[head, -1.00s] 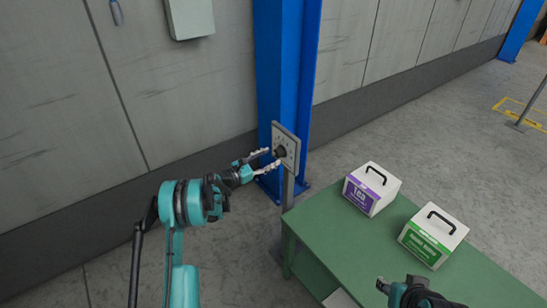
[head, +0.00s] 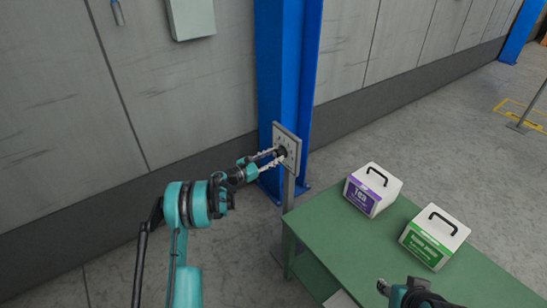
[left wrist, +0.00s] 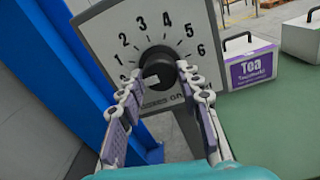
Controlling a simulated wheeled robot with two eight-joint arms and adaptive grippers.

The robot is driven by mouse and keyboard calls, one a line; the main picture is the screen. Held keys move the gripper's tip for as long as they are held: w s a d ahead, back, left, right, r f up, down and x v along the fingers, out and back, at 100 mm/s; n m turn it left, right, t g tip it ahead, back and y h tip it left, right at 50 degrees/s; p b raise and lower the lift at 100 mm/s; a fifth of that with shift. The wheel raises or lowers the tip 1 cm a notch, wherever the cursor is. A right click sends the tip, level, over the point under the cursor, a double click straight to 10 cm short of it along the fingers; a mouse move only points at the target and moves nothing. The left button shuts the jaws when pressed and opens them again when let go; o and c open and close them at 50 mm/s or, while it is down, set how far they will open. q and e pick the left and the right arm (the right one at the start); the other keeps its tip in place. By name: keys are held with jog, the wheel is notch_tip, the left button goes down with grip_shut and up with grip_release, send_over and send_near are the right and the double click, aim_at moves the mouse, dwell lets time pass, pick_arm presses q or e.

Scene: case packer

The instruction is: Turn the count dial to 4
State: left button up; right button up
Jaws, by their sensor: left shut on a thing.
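The count dial is a grey plate (head: 288,137) on a post in front of the blue column. In the left wrist view its plate (left wrist: 107,40) shows the numbers 1 to 6 around a black knob (left wrist: 160,64). A pale mark on the knob points to the lower left, below the 1; the exact number there is hidden by a finger. My left gripper (head: 279,157) is shut on the knob, with one finger on each side of it. My right gripper (head: 390,290) shows only in part at the bottom edge, over the green table.
A green table (head: 330,240) stands right of the dial. On it are a purple-labelled white case (head: 383,182) and a green-labelled white case (head: 445,230), both with black handles. A blue column (head: 283,80) and a grey wall (head: 190,85) stand behind.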

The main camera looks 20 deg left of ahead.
pick_arm(q)
jog(key=m+b, duration=0.1)
jog(key=m, duration=0.2)
jog(key=shift+f, duration=0.15)
jog(key=m+b, duration=0.1)
jog(key=m, duration=0.1)
jog(key=shift+m, duration=0.4)
jog(key=m+b, duration=0.1)
jog(key=m, duration=0.2)
jog(key=shift+m+b, duration=0.3)
jog(key=shift+m, duration=0.1)
jog(key=m+b, duration=0.1)
jog(key=m, duration=0.2)
jog(key=shift+m, duration=0.3)
jog(key=m, duration=0.5)
jog(key=shift+m+h+b, duration=0.4)
jog(key=m, duration=0.5)
